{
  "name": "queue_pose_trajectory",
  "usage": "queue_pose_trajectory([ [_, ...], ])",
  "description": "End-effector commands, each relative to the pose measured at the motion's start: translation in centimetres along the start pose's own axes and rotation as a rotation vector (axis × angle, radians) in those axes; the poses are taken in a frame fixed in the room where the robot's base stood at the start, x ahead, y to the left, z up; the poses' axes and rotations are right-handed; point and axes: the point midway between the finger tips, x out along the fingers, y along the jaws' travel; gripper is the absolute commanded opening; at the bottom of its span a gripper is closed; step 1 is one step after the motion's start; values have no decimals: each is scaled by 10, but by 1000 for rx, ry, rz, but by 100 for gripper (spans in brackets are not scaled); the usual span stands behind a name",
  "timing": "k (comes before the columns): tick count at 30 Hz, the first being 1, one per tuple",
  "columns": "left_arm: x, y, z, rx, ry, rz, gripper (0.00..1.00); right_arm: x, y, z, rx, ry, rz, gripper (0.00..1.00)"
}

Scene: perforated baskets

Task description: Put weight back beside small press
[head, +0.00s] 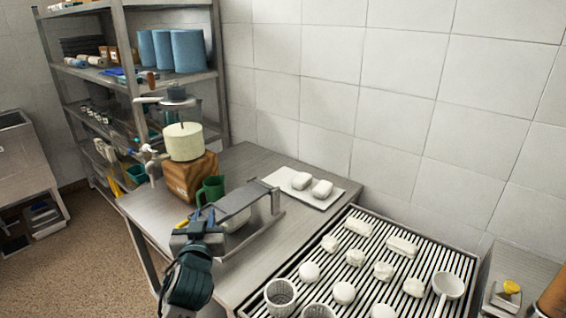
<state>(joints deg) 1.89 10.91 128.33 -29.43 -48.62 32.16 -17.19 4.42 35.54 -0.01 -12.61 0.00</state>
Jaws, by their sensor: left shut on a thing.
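My left gripper (198,228) is at the front left of the metal table, in front of the small press (243,202). It is shut on what I take to be the weight, which its body and fingers largely hide. The small press has a grey lever bar on a metal frame, with a pale rounded thing partly hidden under it. A green mug-shaped object with a side handle (212,188) shows just behind the gripper and left of the lever. I cannot tell whether it touches the gripper. My right gripper is not in view.
A taller press with a pale cylinder (184,142) stands on a wooden block (190,177) behind. A white tray (318,196) holds two white pieces. A slatted rack (300,262) at right carries several white cheeses and perforated baskets. Bare table (245,160) shows at the back.

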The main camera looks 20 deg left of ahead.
Motion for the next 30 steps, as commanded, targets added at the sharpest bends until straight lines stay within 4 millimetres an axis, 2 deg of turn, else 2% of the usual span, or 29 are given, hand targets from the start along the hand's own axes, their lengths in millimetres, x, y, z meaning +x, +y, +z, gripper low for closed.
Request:
queue_pose_trajectory([
  [4,-4,3,2,-1,4,14,0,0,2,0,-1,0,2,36],
  [8,-13,16,19,-2,-1,70,0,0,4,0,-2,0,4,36],
  [11,-29,34,40,-6,-3,148,0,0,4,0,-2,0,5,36],
  [15,-63,64,71,-10,-3,279,0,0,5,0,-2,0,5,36],
  [18,-84,78,84,-11,0,341,0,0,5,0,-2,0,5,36],
  [24,-121,92,100,-10,2,399,0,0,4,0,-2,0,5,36],
  [30,-147,95,108,-8,3,400,0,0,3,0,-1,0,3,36],
])
